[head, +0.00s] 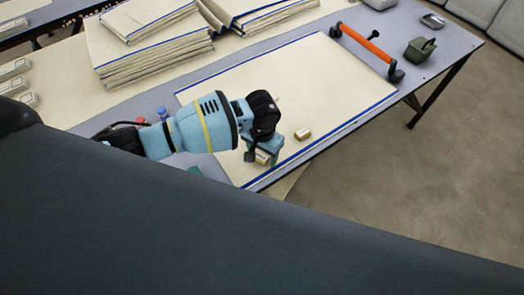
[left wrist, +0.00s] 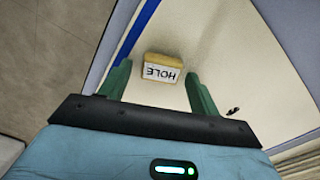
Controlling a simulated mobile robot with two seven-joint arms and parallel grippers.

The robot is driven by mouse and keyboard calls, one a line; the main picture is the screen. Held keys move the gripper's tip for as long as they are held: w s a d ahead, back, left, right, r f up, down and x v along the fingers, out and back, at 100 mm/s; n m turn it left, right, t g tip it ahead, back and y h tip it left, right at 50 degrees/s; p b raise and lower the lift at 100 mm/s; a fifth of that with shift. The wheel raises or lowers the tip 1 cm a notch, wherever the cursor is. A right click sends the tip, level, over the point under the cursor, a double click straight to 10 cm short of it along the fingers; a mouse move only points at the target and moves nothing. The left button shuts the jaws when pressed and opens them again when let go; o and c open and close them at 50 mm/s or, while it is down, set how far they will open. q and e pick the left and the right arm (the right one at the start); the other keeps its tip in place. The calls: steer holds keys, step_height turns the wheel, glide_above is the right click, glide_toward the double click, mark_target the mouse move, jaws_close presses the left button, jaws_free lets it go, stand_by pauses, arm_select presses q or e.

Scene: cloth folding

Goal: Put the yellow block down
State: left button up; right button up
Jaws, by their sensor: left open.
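The yellow block (left wrist: 162,59) has a white face marked "HOLE", which reads upside down in the left wrist view. It rests on the cream cloth near the blue edge stripe, at the fingertips of my left gripper (left wrist: 157,76). The green fingers stand apart on either side of it. In the head view my left gripper (head: 263,151) is over the cloth's near edge, and the block (head: 262,158) is partly hidden by the fingers. A second small tan block (head: 303,134) lies on the cloth to the right. My right gripper is not in view.
The cream cloth (head: 300,85) with blue edges lies flat on the grey table (head: 425,45). An orange-handled bar (head: 365,45) and a green container (head: 420,50) are at the right. Folded cloth stacks (head: 150,50) stand at the back left.

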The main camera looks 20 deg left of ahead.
mark_target(262, 155)
arm_select(q)
step_height(262, 155, up, 12)
steer(key=p, duration=0.2)
steer(key=shift+r, duration=0.2)
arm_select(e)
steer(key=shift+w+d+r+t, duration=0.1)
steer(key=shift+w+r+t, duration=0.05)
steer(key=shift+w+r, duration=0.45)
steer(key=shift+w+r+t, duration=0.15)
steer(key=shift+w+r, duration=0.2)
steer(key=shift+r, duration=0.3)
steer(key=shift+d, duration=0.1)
arm_select(q)
steer(key=shift+s+f, duration=0.1)
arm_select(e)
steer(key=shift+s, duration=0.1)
